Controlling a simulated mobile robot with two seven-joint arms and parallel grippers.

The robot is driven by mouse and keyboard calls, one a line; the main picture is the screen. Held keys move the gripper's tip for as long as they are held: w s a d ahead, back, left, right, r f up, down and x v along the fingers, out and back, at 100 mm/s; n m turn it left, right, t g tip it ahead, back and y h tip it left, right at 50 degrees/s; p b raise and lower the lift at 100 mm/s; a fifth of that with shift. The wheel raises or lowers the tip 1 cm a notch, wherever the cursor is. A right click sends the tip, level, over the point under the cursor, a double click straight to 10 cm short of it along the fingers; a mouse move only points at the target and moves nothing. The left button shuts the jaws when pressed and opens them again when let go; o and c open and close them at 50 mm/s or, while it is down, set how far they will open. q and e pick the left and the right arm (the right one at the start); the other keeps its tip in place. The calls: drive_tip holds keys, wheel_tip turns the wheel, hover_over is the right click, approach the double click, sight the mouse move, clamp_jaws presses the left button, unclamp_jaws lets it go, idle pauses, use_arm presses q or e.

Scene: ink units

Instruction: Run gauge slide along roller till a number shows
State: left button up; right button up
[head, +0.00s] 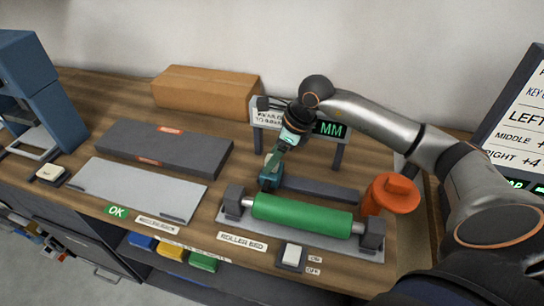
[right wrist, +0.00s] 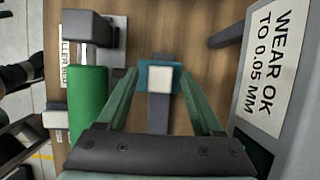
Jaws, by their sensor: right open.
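The green roller (head: 302,215) lies across its grey roller bed at the front right; its side also shows in the right wrist view (right wrist: 87,105). A dark rail (head: 320,190) runs behind it. The gauge slide, a teal block with a pale top (right wrist: 160,78), is at the rail's left end. My right gripper (head: 268,181) reaches down over that end, its fingers open on either side of the slide; I cannot tell whether they touch it. The readout (head: 330,128) behind shows "MM"; its left part is hidden by my right wrist. My left gripper is not in view.
An orange rounded object (head: 392,193) stands at the roller's right end. A switch (head: 291,256) sits in front of the bed. A grey plate (head: 140,190), a dark flat case (head: 165,147) and a cardboard box (head: 206,92) lie to the left and back.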

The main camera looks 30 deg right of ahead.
drive_tip(key=shift+w+a+f, duration=0.15)
drive_tip(key=shift+a+f, duration=0.05)
drive_tip(key=shift+f, duration=0.45)
clamp_jaws()
drive_tip(key=shift+r, duration=0.1)
idle(0.9)
